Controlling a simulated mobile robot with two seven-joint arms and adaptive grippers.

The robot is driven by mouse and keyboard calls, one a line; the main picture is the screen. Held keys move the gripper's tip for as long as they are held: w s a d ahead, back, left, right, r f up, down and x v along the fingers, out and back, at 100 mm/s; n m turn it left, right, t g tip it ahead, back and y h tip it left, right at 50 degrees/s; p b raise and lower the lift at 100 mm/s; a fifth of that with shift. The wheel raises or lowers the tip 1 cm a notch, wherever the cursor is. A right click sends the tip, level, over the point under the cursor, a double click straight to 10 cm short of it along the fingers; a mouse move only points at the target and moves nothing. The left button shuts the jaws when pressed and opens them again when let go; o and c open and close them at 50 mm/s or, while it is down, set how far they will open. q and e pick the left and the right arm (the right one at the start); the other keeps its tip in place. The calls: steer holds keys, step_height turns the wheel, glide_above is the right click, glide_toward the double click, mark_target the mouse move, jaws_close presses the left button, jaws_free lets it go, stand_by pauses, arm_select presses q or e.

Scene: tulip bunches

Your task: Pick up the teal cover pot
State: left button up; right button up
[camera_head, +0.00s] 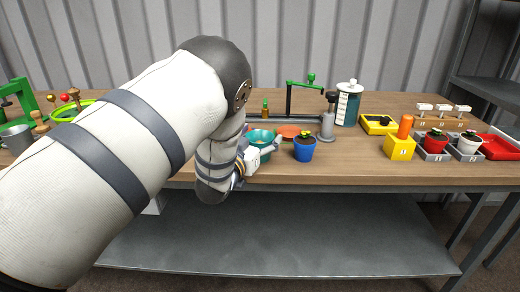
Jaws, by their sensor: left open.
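The teal cover pot (260,136) stands near the front edge of the wooden table, just left of the blue pot with a small plant. My left gripper (268,150) is open, at the front side of the teal pot, and overlaps its lower part in the picture. I cannot tell whether the fingers touch the pot. My left arm hides the table to the left of it. My right gripper is not in view.
The blue pot (304,149) stands close on the right, with an orange dish (289,131) behind. A grey post (327,126) and a teal-filled jar (348,104) stand further back. A yellow block (400,147) and potted plants are at the right.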

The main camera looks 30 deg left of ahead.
arm_select(q)
steer(key=c, duration=1)
steer(key=shift+r, duration=0.1)
steer(key=shift+c, duration=0.2)
